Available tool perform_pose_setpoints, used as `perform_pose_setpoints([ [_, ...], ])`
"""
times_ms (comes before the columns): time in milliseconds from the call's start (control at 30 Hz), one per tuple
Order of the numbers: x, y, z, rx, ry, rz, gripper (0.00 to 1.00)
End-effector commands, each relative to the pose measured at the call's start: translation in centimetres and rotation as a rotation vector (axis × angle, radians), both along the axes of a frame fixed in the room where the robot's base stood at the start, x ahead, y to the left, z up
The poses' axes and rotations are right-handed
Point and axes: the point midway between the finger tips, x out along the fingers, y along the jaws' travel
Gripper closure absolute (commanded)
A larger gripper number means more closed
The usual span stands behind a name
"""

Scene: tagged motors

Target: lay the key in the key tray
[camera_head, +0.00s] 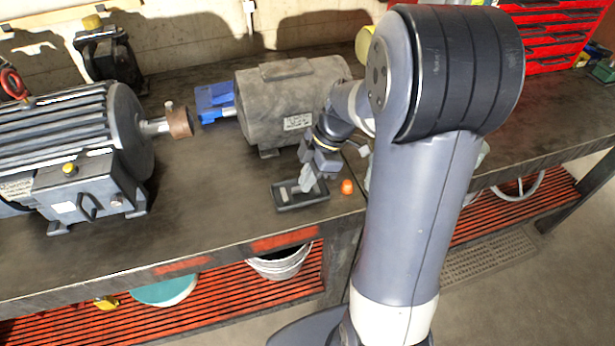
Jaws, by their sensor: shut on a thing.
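The key tray (303,206), a small dark shallow tray, lies on the workbench in front of the grey motor. My gripper (307,184) reaches down from the right and its light grey fingers are just over the tray. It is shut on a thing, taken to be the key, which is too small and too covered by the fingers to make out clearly. I cannot tell whether the fingers or the key touch the tray floor. A small pale patch shows inside the tray, left of the fingers.
A grey motor (287,108) stands behind the tray. A larger finned motor (60,140) with a copper-coloured shaft end is on the left. A small orange object (347,187) sits right of the tray. A blue object (214,101) lies behind. The bench (205,215) is clear left of the tray.

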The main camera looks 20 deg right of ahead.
Motion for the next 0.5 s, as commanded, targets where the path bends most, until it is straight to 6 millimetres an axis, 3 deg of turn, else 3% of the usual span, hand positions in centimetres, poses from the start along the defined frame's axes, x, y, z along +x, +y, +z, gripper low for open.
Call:
perform_pose_setpoints([
  [367, 0.02, 0.00, -0.70, 0.000, 0.000, 0.000, 1.00],
  [400, 0.01, 0.00, -0.69, 0.000, 0.000, 0.000, 0.88],
  [500, 0.01, 0.00, -0.69, 0.000, 0.000, 0.000, 0.80],
])
